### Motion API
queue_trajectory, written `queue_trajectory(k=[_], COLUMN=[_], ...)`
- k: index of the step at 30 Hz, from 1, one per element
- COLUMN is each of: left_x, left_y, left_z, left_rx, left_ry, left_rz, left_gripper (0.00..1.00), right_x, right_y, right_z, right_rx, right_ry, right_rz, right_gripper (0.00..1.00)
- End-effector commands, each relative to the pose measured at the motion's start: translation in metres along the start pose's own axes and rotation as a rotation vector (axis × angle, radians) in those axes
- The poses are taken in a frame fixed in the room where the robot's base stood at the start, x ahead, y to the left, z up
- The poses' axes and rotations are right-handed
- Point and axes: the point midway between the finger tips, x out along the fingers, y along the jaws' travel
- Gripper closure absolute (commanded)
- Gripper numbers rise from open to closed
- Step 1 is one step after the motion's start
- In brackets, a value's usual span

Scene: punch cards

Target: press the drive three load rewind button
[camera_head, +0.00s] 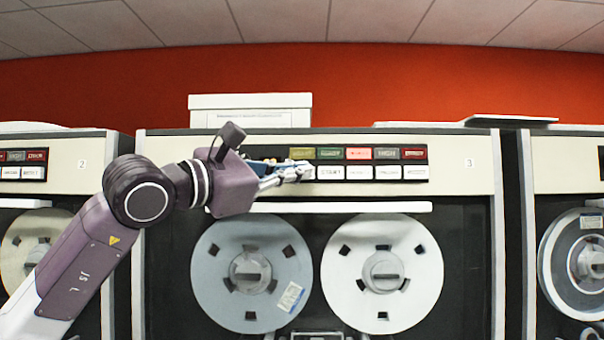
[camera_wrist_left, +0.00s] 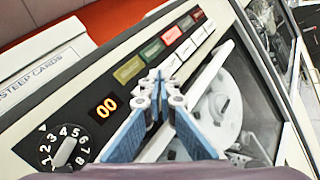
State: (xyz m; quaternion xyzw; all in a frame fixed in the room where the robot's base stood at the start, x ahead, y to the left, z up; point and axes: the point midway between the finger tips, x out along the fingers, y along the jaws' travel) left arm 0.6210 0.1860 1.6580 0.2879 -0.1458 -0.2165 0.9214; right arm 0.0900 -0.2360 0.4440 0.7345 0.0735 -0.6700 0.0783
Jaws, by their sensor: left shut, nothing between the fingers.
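Drive three (camera_head: 470,180), marked with a "3", stands in the middle of the head view. Its panel has a row of coloured lamps (camera_head: 358,153) above a row of white buttons (camera_head: 358,172); one reads START (camera_head: 329,173). Most other labels are too blurred to read, so I cannot pick out the load rewind button by its label. My left gripper (camera_head: 306,172) is shut and empty, with its tips at the left end of the white row, hiding that end. In the left wrist view the shut tips (camera_wrist_left: 158,86) sit just below the yellow lamp (camera_wrist_left: 129,69). Contact cannot be told. My right gripper is not in view.
A dial (camera_wrist_left: 63,148) and a display reading 00 (camera_wrist_left: 106,106) lie left of the fingers. Two tape reels (camera_head: 250,272) (camera_head: 383,272) are below the panel. A white box (camera_head: 250,112) stands on top of the drive. Drive two (camera_head: 60,150) is at left.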

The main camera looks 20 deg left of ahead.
Motion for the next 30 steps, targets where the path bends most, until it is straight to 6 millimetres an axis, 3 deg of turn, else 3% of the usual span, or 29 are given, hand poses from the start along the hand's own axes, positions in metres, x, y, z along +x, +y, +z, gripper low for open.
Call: queue_trajectory(k=[30], left_x=[0.0068], left_y=[0.0052], left_z=[-0.0045], left_rx=[0.000], left_ry=[0.000], left_rz=[0.000], left_gripper=[1.00], right_x=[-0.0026], right_y=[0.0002], right_z=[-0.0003], right_rx=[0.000], right_ry=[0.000], right_rz=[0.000], right_gripper=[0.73])
